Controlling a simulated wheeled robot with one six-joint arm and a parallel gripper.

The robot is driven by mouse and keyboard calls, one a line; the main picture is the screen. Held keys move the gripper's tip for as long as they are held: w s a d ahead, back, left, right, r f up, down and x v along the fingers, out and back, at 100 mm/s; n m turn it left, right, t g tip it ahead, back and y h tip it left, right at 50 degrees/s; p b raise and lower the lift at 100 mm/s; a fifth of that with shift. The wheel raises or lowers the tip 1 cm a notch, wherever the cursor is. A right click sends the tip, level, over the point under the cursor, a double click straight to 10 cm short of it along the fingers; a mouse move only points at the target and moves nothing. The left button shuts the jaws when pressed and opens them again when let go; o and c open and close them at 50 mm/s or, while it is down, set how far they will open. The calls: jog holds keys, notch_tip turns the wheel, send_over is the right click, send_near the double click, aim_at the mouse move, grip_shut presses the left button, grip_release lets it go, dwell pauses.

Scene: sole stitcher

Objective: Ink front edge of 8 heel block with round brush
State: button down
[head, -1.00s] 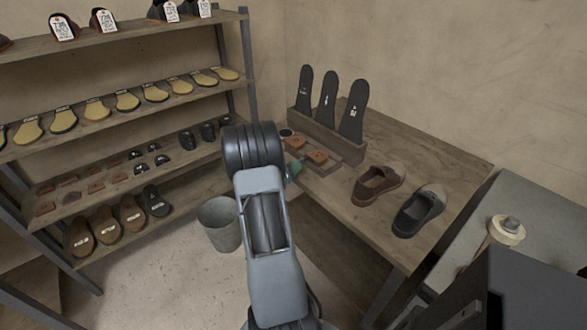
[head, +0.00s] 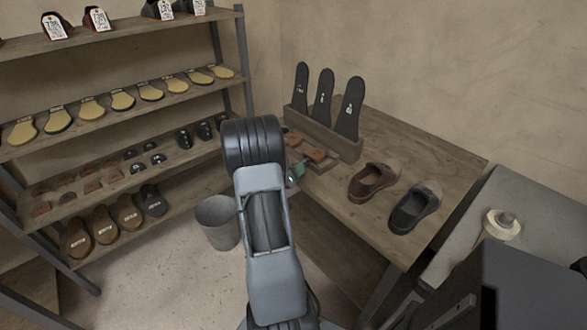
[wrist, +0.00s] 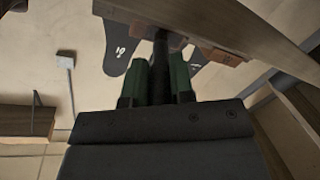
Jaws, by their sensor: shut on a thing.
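Brown heel blocks (head: 315,154) lie in a low wooden holder on the bench, just right of my arm's end in the head view. One brown block also shows in the wrist view (wrist: 225,56), close to the right of my fingers. I cannot read any number on the blocks. My gripper (wrist: 160,78) has green fingers shut on a dark, slim upright thing, apparently the brush (wrist: 160,50). The brush tip is hidden, and I cannot tell whether it touches anything. In the head view my arm hides most of the gripper; only a bit of green shows.
A rack with dark sole templates (head: 323,128) stands behind the blocks. A brown shoe (head: 374,182) and a black shoe (head: 415,207) sit on the bench (head: 440,160). A grey bin (head: 217,222) stands on the floor. A shelf (head: 120,190) is at left, a machine at right.

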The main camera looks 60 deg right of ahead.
dwell(0.3)
jog(key=w+a+r+p, duration=0.2)
jog(key=a+r+p, duration=0.2)
jog(key=a, duration=0.2)
jog(key=shift+a, duration=0.4)
jog(key=shift+w, duration=0.1)
